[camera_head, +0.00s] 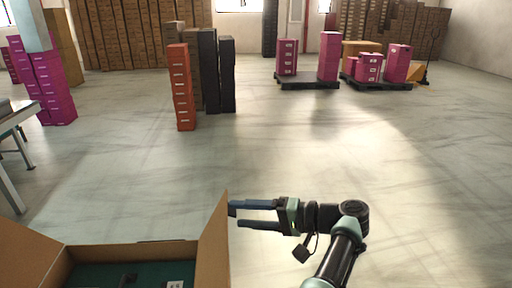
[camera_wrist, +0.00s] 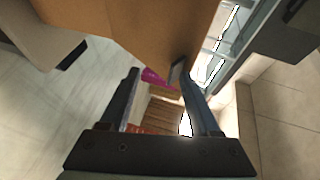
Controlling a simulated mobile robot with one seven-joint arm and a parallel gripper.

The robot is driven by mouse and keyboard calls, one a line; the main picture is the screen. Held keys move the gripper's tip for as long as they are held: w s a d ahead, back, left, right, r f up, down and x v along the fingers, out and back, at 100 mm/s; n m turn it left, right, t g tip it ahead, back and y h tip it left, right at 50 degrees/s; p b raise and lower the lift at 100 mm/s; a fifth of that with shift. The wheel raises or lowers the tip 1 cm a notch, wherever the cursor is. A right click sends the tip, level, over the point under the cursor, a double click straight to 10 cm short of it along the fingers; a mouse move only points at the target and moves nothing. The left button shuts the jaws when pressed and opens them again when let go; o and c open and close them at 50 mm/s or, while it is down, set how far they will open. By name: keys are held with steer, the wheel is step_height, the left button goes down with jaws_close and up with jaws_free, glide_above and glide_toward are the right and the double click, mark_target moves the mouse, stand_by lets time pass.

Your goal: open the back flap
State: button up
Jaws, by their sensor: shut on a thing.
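An open cardboard box (camera_head: 185,250) stands at the bottom left of the head view, with green contents inside. Its right flap (camera_head: 213,245) stands upright, and its left flap (camera_head: 35,255) leans outward. The back rim shows as a thin edge. My gripper (camera_head: 233,214) reaches in from the right, with its fingertips at the right flap's edge and partly hidden by it. In the wrist view, a brown cardboard panel (camera_wrist: 140,30) reaches to the fingertips of my gripper (camera_wrist: 157,74). It is shut on a flap; which flap is unclear.
A table (camera_head: 14,118) stands at the left edge. Orange boxes (camera_head: 181,88) and black boxes (camera_head: 210,70) are stacked behind, with pink boxes (camera_head: 328,58) on pallets farther back. The floor (camera_head: 350,140) between is clear.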

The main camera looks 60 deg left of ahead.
steer(key=b+v, duration=1.3)
steer(key=shift+b, duration=0.35)
steer(key=shift+s, duration=0.1)
